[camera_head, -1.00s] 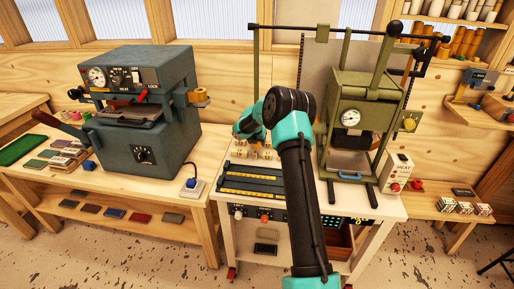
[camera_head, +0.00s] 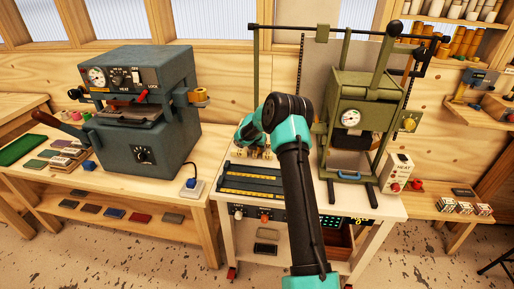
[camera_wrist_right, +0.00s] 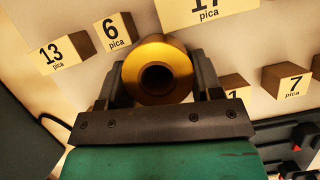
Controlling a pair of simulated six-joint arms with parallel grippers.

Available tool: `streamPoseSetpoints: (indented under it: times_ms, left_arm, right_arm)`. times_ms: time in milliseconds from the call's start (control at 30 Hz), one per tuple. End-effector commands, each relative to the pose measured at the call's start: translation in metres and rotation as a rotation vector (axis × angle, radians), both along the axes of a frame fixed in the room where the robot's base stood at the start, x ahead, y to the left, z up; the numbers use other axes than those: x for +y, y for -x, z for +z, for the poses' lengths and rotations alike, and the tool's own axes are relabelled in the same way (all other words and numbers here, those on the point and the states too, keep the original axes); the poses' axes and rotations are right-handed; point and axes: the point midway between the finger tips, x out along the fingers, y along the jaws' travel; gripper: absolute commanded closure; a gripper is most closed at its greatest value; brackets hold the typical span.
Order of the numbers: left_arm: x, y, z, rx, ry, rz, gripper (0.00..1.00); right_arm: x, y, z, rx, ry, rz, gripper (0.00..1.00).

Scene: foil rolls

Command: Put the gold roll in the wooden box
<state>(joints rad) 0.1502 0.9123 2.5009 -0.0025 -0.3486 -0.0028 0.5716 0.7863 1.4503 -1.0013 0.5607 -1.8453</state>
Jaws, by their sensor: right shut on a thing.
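In the right wrist view the gold roll (camera_wrist_right: 157,50) sits between the two dark fingers of my right gripper (camera_wrist_right: 157,76), its round end and dark hollow core facing the camera. The fingers close on it from both sides. In the head view my right arm reaches over the white-topped middle bench; its fingers and the roll are mostly hidden behind the arm. A brown open wooden box (camera_head: 340,236) shows on the lower level of that bench, partly behind my arm. My left gripper is not in view.
Small blocks with pica labels (camera_wrist_right: 292,84) lie around the roll. Dark trays with yellow strips (camera_head: 250,180) lie on the bench. A green press (camera_head: 362,112) stands at the right and a grey press (camera_head: 140,105) at the left. Other gold rolls (camera_head: 466,42) stand on the upper shelf.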

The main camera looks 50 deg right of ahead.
Motion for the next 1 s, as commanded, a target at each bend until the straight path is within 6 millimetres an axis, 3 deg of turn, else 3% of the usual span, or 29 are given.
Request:
streamPoseSetpoints:
  times_ms: [100,133,367,767,1000]
  left_arm:
    - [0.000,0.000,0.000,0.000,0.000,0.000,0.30]
    - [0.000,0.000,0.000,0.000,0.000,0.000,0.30]
    - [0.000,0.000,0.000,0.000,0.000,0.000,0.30]
    - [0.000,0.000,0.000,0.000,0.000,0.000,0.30]
    - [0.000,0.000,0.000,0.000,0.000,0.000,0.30]
  right_arm:
    - [0.000,0.000,-0.003,0.000,0.000,0.001,0.67]
    - [0.000,0.000,-0.003,0.000,0.000,0.001,0.38]
    - [0.000,0.000,-0.003,0.000,0.000,0.000,0.16]
    - [0.001,0.000,0.004,0.000,0.000,0.000,0.15]
    - [0.012,0.006,0.034,-0.001,0.000,0.000,0.15]
